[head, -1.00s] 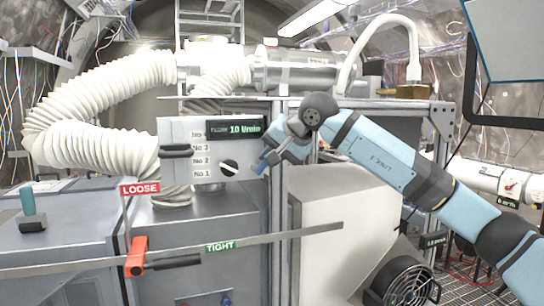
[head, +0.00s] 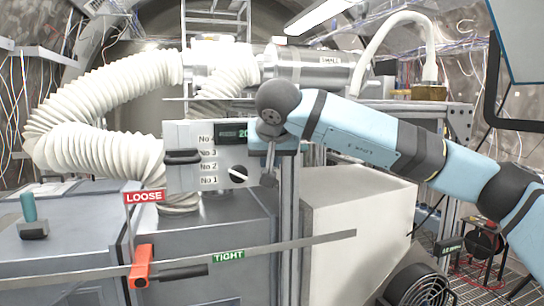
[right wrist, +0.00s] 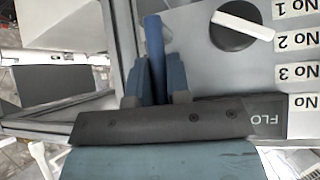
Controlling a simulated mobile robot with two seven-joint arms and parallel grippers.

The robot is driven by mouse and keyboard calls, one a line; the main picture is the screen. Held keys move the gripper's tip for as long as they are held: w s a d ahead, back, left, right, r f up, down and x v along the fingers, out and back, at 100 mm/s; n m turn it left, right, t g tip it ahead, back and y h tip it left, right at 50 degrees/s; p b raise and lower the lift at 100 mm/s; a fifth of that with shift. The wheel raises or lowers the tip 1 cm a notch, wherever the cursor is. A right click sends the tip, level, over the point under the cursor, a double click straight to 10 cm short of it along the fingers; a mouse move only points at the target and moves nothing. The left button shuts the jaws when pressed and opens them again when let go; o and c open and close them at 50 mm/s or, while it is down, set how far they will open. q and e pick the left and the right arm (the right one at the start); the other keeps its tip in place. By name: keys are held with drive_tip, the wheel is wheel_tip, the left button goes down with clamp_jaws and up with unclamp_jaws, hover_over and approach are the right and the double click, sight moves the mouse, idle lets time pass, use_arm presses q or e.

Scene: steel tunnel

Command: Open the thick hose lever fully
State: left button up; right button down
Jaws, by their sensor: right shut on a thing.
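The control panel (head: 195,140) is a pale box with labels No 1 to No 4, a dark flow display (head: 230,136) and a black knob with a white bar (head: 237,173). My right gripper (head: 268,170) is at the panel's right edge. In the right wrist view, my right gripper (right wrist: 156,80) is shut on a blue lever handle (right wrist: 155,40) beside the panel. The handle's base is hidden by the gripper. My left gripper is out of view.
The thick white corrugated hose (head: 95,95) runs behind and left of the panel. A white box (head: 360,225) stands below my right arm.

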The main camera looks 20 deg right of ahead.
idle(0.5)
drive_tip(key=c, duration=1.1)
unclamp_jaws()
drive_tip(key=b+v, duration=0.2)
drive_tip(key=v, duration=1.1)
drive_tip(key=shift+s+a+r+b, duration=0.2)
drive_tip(key=shift+s+a+b, duration=0.05)
drive_tip(key=shift+s+b, duration=0.15)
drive_tip(key=shift+w, duration=0.1)
